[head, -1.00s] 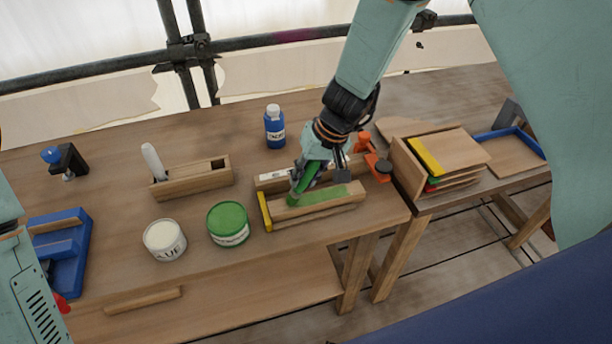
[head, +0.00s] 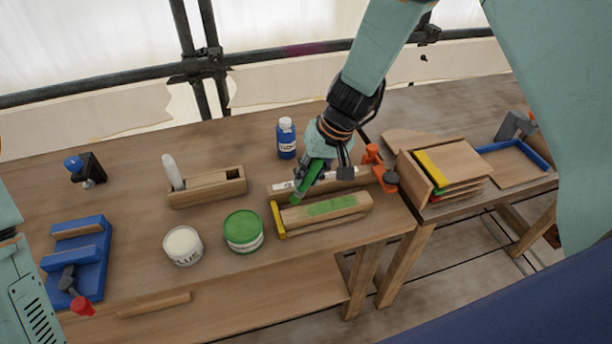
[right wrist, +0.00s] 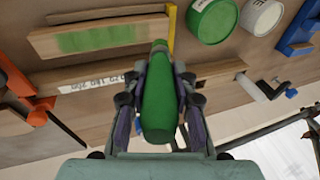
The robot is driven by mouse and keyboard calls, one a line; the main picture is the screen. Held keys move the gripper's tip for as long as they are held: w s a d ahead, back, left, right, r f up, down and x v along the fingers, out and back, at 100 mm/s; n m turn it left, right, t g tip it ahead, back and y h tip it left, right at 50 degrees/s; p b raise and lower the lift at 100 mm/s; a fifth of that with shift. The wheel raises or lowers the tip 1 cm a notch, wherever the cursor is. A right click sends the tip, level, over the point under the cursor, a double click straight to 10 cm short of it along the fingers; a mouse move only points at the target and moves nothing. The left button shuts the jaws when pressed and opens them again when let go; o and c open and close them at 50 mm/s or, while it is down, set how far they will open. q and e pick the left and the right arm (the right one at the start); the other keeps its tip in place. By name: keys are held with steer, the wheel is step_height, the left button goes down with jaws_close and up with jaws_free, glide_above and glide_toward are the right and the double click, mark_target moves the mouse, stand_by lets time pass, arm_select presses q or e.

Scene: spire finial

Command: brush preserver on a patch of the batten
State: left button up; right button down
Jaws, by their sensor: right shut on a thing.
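The batten (head: 350,213) is a pale wooden bar at the bench's front edge, with a green patch (head: 330,207) on its top. It also shows in the right wrist view (right wrist: 140,32). My right gripper (head: 311,171) is shut on the green handle of the brush (head: 306,182), which fills the middle of the right wrist view (right wrist: 158,100). The brush tilts down over the batten's left end, left of the patch. I cannot tell whether its bristles touch. The green preserver tin (head: 243,230) stands left of the batten. My left gripper is out of view.
A white glue tin (head: 183,246), a wooden holder (head: 208,188) and a blue bottle (head: 287,138) stand around the batten. An orange clamp (head: 374,163) is close to its right end. Stacked boards (head: 448,160) stand at right. A blue fixture (head: 88,270) lies at left.

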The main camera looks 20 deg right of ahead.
step_height(320, 180, up, 2)
steer(key=shift+r+p, duration=0.1)
steer(key=shift+p, duration=0.5)
steer(key=shift+a+r+p, duration=0.2)
steer(key=shift+r+p, duration=0.35)
steer(key=shift+r, duration=0.1)
steer(key=shift+d+f, duration=0.1)
steer(key=shift+d, duration=0.05)
